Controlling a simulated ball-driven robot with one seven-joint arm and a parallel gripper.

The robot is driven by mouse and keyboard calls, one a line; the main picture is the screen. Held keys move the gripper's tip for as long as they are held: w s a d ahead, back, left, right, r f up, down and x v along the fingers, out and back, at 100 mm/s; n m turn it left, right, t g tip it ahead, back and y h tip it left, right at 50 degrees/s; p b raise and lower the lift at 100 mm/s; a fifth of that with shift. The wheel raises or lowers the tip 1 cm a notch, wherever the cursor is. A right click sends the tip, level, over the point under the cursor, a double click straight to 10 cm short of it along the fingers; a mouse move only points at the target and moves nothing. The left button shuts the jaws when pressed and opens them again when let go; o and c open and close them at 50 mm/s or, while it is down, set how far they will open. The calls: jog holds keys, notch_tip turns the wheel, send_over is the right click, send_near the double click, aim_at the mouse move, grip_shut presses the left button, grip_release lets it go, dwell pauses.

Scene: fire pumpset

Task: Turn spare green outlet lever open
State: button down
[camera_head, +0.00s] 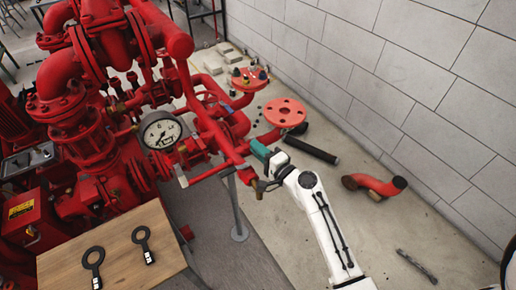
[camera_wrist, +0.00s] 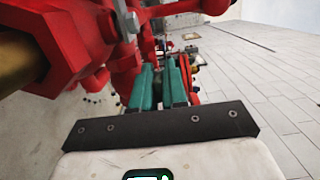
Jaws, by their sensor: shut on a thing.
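My gripper (camera_head: 263,153) is at the end of the white arm, beside the free end of the red outlet pipe (camera_head: 232,155). In the wrist view its two teal fingers (camera_wrist: 161,72) are close together, shut on a thin piece between them. That piece fits the green outlet lever, but it is mostly hidden and hard to tell from the fingers in colour. A brass fitting (camera_head: 262,186) shows just below the gripper. A large red pipe part with a brass end (camera_wrist: 20,48) is close at left in the wrist view.
A round pressure gauge (camera_head: 160,133) stands left of the gripper. A wooden table (camera_head: 120,262) with ring tools is at lower left. On the floor lie a red flange (camera_head: 285,112), a black tube (camera_head: 312,150) and a red elbow (camera_head: 376,185). A block wall (camera_head: 400,70) bounds the right.

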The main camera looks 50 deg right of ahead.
jog(key=shift+w+d+r, duration=0.1)
jog(key=shift+r, duration=0.15)
jog(key=c, duration=1.5)
grip_release()
jog(key=shift+o, duration=1.3)
jog(key=shift+f, duration=0.15)
jog(key=shift+s+f, duration=0.1)
jog(key=shift+s, duration=0.35)
jog(key=s+a+b, duration=0.2)
jog(key=s, duration=0.8)
jog(key=shift+b, duration=0.35)
jog(key=shift+r, duration=0.2)
jog(key=shift+c, duration=0.3)
